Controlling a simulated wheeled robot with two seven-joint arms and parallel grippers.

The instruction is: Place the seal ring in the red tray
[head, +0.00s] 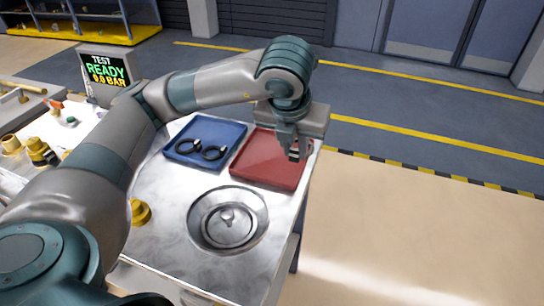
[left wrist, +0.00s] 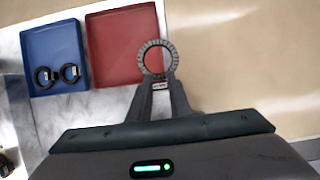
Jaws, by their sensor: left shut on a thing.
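My left gripper (head: 295,148) is shut on the seal ring (left wrist: 157,42), a dark grey ring with a ridged rim. In the left wrist view the ring is held at the fingertips, partly over the right edge of the red tray (left wrist: 113,62). In the head view the red tray (head: 262,172) lies at the table's right end, with my left gripper above its right side. The ring is hard to make out there. My right gripper is not in view.
A blue tray (head: 207,128) with two black rings stands left of the red tray. A round metal basin (head: 257,213) is sunk in the table in front. Yellow fittings (head: 140,212) and a test display (head: 104,68) are on the left. Open floor lies right.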

